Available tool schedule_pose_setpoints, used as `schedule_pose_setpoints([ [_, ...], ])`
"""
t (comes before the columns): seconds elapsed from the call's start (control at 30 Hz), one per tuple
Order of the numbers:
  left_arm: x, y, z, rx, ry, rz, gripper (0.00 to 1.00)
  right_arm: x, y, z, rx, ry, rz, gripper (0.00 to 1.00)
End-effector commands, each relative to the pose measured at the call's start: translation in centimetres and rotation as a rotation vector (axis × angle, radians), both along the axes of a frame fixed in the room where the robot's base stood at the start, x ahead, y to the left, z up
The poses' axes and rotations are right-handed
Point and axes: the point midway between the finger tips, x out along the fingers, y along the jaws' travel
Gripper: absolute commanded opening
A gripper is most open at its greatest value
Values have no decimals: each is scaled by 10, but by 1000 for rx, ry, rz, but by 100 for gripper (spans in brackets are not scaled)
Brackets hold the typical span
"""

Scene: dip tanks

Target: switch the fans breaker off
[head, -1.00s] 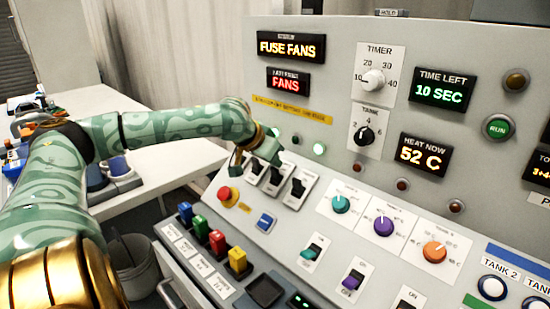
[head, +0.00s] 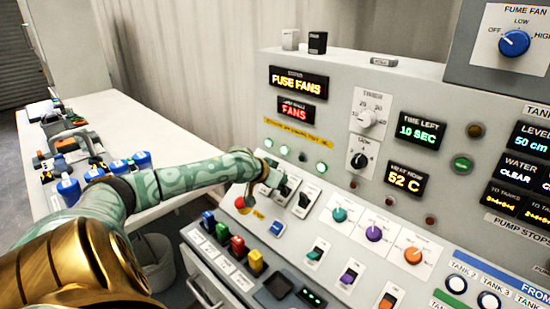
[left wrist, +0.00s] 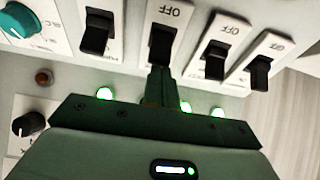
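A row of breakers with black levers on white plates sits on the sloping panel. The rightmost breaker (head: 305,199) stands clear in the head view. My left gripper (head: 275,181) is over the row beside it. In the left wrist view its narrow fingers (left wrist: 160,82) are together, tips at or very near the lever of the second breaker from the left (left wrist: 163,42). I cannot tell if they touch. OFF shows on the plates; the breaker names are not readable. The fuse display (head: 299,83) reads FUSE FANS. My right gripper is not in view.
Green lamps (head: 321,167) line the panel above the breakers. A red button (head: 241,203) and coloured plug-like blocks (head: 237,246) are left and below. Teal, purple and orange knobs (head: 374,233) lie to the right. A white table (head: 120,118) stands left of the panel.

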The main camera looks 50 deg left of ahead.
Motion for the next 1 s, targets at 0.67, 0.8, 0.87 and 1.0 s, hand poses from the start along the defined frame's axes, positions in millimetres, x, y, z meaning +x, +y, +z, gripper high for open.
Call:
schedule_pose_setpoints([
  [0.67,-10,-9,-10,36,-264,-12,0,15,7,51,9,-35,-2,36],
  [0.8,-11,-9,-9,35,-263,-12,0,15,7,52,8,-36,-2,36],
  [0.87,-12,-9,-8,35,-263,-12,0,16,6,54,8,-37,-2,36],
  [1.0,-17,-9,-6,34,-264,-11,0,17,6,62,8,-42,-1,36],
])
